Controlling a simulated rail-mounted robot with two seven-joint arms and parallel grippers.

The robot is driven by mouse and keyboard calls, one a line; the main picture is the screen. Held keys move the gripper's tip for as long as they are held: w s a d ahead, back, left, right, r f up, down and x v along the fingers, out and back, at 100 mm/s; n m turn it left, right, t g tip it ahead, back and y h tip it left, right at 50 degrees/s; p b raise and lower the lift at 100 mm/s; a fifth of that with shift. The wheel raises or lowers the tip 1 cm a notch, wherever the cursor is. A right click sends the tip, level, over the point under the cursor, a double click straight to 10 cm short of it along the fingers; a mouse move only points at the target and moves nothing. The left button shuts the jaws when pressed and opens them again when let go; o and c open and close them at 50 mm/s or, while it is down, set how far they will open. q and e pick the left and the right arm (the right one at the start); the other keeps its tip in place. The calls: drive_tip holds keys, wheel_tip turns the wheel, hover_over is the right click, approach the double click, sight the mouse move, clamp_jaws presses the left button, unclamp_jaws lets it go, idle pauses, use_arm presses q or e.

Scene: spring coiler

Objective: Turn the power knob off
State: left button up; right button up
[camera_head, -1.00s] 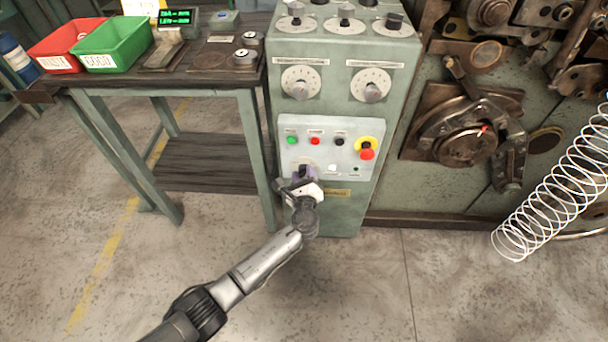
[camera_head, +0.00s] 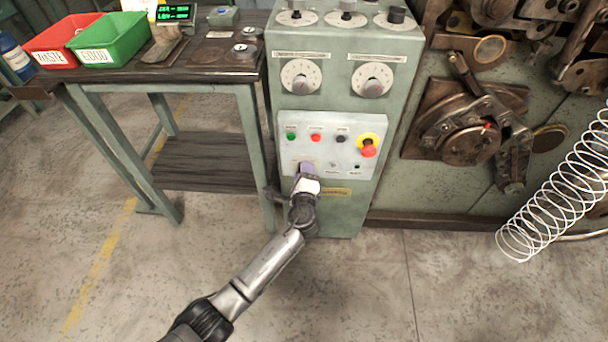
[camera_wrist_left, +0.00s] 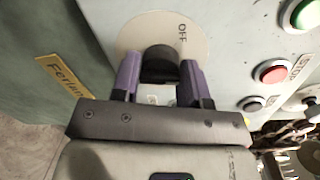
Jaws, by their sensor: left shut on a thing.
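The power knob (camera_wrist_left: 160,62) is a black knob on a pale round plate (camera_wrist_left: 193,30) marked "OFF" in the left wrist view. My left gripper (camera_wrist_left: 160,78) has its two purple fingers on either side of the knob and is shut on it. In the head view my left gripper (camera_head: 306,172) is at the lower left of the light control panel (camera_head: 347,131) and covers the knob there. The "OFF" mark lies to the upper right of the knob in the wrist view. My right gripper does not show.
Green (camera_head: 291,137), red (camera_head: 316,137) and black (camera_head: 341,139) buttons and a red emergency stop (camera_head: 369,150) sit above my gripper. A workbench (camera_head: 200,82) with red and green bins stands left. A coiling machine and a large spring (camera_head: 560,185) are at right.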

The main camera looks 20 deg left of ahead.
use_arm(q)
drive_tip(key=n+b, duration=0.1)
drive_tip(key=n, duration=0.4)
drive_tip(key=shift+r+h+b, duration=0.15)
drive_tip(key=shift+h+b, duration=0.15)
drive_tip(key=shift+b, duration=0.1)
drive_tip(key=n+b, duration=0.1)
drive_tip(key=n, duration=0.3)
drive_tip(key=shift+r+n+h, duration=0.1)
drive_tip(key=shift+n+h, duration=0.2)
drive_tip(key=shift+n, duration=0.1)
drive_tip(key=shift+r, duration=0.1)
drive_tip(key=o, duration=0.6)
drive_tip(key=shift+c, duration=0.2)
drive_tip(key=o, duration=0.3)
drive_tip(key=shift+f, duration=0.2)
drive_tip(key=shift+p+v, duration=2.1)
drive_tip(key=shift+v, duration=4.8)
